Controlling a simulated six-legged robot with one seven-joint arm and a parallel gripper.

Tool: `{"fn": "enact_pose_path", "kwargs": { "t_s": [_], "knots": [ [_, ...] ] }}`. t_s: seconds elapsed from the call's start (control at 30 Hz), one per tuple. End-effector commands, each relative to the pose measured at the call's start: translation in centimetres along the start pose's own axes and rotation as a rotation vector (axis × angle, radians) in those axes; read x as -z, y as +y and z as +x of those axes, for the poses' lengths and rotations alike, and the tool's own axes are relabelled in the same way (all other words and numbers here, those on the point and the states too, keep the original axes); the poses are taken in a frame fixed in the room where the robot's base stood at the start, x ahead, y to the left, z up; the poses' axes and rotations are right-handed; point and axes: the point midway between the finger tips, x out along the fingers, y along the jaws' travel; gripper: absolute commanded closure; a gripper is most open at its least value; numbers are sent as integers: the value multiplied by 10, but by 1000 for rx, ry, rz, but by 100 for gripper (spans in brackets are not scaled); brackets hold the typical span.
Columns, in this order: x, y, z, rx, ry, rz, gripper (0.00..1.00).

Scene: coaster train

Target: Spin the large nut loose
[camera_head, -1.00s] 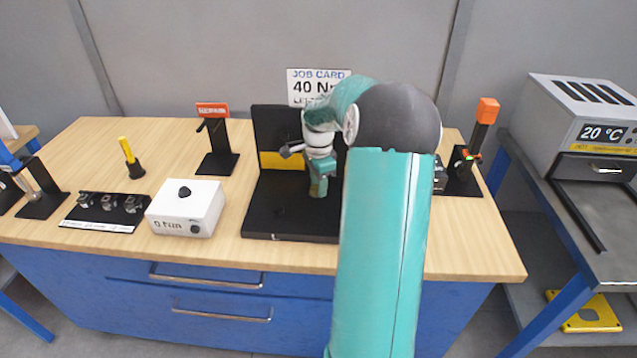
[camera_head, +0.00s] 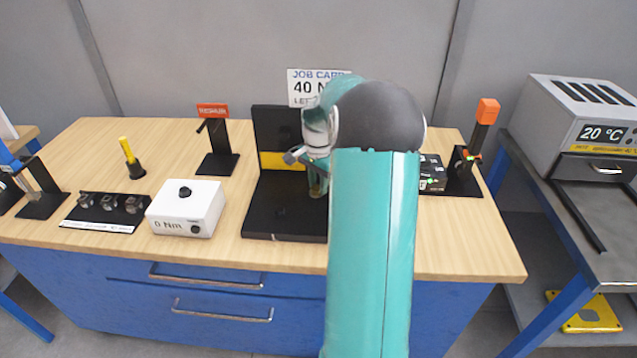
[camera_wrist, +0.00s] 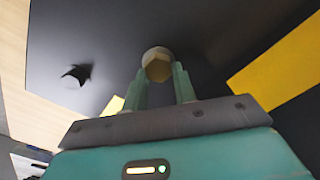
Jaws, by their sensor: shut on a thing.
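The large nut (camera_wrist: 158,66) shows in the wrist view as a brass-coloured hexagon with a pale round part behind it, in front of the black fixture. My gripper (camera_wrist: 160,80) is shut on the nut, with one green finger on each side of it. The black fixture (camera_head: 284,212) stands on the bench, with an upright back plate and a yellow band.
A white box reading 0 Nm (camera_head: 187,210) sits left of the fixture. An orange-topped stand (camera_head: 480,135) is at the right.

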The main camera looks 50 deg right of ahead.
Motion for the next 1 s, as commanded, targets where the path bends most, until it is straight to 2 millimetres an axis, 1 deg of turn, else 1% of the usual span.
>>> {"fn": "enact_pose_path", "kwargs": {
  "t_s": [1.0],
  "knots": [
    [-3, -6, 1, -1, -1, -964, 96]
  ]
}}
